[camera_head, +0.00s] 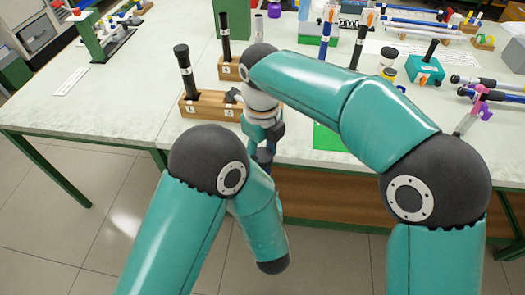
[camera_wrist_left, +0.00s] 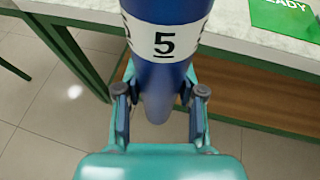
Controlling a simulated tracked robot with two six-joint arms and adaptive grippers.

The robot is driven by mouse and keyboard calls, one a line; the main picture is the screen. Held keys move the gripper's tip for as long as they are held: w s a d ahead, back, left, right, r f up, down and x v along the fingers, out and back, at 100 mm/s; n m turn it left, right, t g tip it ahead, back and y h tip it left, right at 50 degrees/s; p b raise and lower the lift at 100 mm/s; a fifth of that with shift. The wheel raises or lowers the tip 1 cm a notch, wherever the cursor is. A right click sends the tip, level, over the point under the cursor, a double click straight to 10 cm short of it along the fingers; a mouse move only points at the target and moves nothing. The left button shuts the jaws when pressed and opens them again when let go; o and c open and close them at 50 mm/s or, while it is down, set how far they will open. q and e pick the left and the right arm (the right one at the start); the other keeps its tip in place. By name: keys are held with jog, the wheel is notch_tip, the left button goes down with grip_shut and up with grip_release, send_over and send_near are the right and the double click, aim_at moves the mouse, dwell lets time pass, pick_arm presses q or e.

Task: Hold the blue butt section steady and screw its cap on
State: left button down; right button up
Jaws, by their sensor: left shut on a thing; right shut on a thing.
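The blue butt section (camera_wrist_left: 160,78) is upright in the left wrist view, with a white band marked 5. My left gripper (camera_wrist_left: 162,98) is shut on it, one finger on each side. In the head view my left gripper is hidden or too small to tell behind my arm links. My right gripper (camera_head: 263,138) points down in front of the table edge, above the area where the section is held. It is shut on a small piece, most likely the cap, which its fingers hide. Whether cap and section touch cannot be seen.
A wooden block (camera_head: 196,109) with a dark upright rod (camera_head: 187,75) stands at the front table edge, beside my right gripper. A green mat (camera_head: 328,140) lies to the right. A teal box (camera_head: 425,71) and several rods fill the right side. Floor lies below the section.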

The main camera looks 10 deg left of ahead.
jog(key=o, duration=0.7)
jog(key=shift+r, duration=2.3)
jog(key=shift+c, duration=0.3)
